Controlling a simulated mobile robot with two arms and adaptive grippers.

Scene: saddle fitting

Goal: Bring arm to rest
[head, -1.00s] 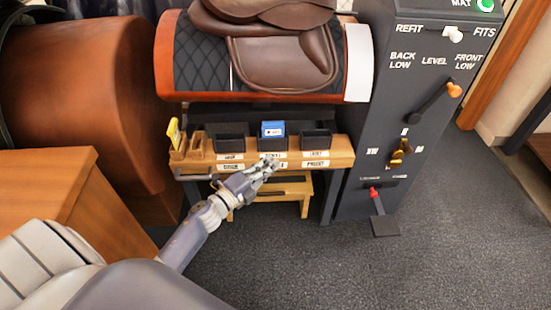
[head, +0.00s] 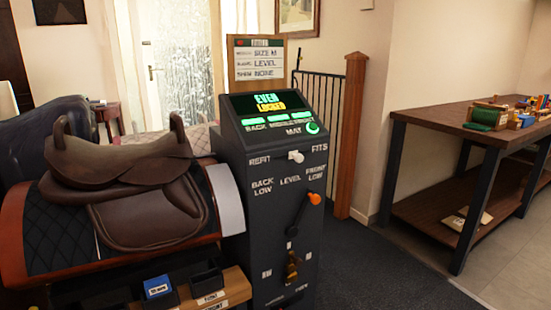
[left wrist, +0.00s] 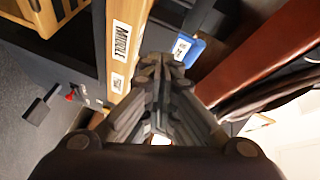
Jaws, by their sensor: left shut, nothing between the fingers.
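My left gripper (left wrist: 158,68) shows only in the left wrist view. It is shut and empty, its fingers together beside the wooden shelf edge (left wrist: 122,45) with white labels, one reading MIDDLE. A blue block (left wrist: 190,50) with a white label lies just beyond the fingertips. In the head view neither gripper shows. The brown saddle (head: 140,185) sits on its padded stand at left. The dark console (head: 262,190) stands right of it, its screen (head: 268,102) reading EVEN LOCKED, with green lights below.
Small dark bins (head: 207,283) and the blue block (head: 158,287) are on the shelf below the saddle. A dark-topped workbench (head: 440,114) with small colored items stands at right. A wooden post (head: 351,135) and dark railing are behind the console. Carpet between console and bench is clear.

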